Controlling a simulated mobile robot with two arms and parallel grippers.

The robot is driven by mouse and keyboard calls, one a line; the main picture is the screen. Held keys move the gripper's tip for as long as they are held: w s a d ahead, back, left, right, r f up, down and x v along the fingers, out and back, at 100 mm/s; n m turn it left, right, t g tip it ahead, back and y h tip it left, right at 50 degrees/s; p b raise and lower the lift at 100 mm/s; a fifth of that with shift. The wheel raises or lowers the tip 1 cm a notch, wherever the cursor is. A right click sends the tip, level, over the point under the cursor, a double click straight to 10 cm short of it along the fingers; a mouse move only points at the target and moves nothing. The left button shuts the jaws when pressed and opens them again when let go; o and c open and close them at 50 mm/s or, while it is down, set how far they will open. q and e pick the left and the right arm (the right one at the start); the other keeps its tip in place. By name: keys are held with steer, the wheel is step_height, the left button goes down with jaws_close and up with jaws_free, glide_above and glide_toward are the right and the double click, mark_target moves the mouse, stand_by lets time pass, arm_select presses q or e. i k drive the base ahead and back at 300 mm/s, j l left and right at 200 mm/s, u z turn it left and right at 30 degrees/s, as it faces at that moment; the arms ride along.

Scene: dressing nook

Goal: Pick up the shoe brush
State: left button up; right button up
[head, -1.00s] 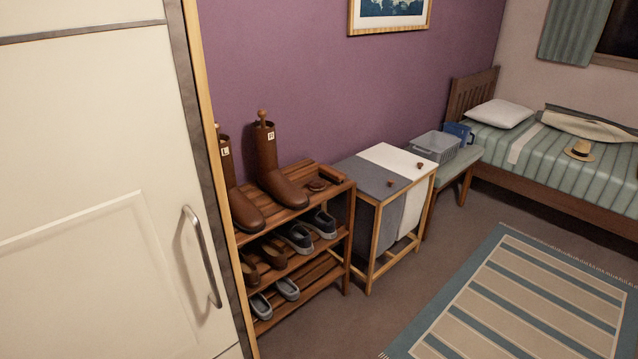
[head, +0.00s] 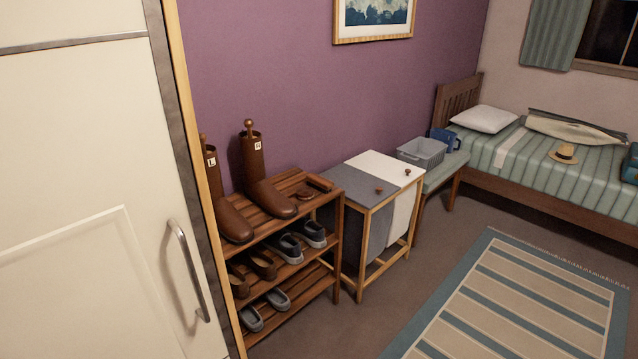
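A small brown oblong thing (head: 319,182), which looks like the shoe brush, lies on the top shelf of the wooden shoe rack (head: 336,240), near its right end. A small round brown item (head: 305,194) lies just in front of it and to its left. Two tall brown boots stand on the same shelf to the left; one is marked R (head: 254,165) and the other L (head: 213,190). Neither of my grippers is in view.
A cream cabinet door (head: 80,140) with a metal handle fills the left side and partly hides the rack. A grey and white hamper (head: 345,182) stands right of the rack. A striped rug (head: 520,310) lies at the lower right. Bare floor is in front of the rack.

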mark_target(323, 185)
steer(key=i+l+z, duration=0.15)
steer(key=z, duration=0.15)
steer(key=i+l+z, duration=0.1)
steer(key=i+z, duration=0.2)
steer(key=i+l, duration=0.1)
steer(key=i, duration=0.3)
steer(key=i+l+z, duration=0.1)
steer(key=i, duration=0.3)
steer(key=i+j+u, duration=0.1)
steer(key=i+u, duration=0.5)
steer(key=u, duration=0.15)
steer(key=i+u, duration=0.4)
steer(key=k+l, duration=0.05)
steer(key=k, duration=0.05)
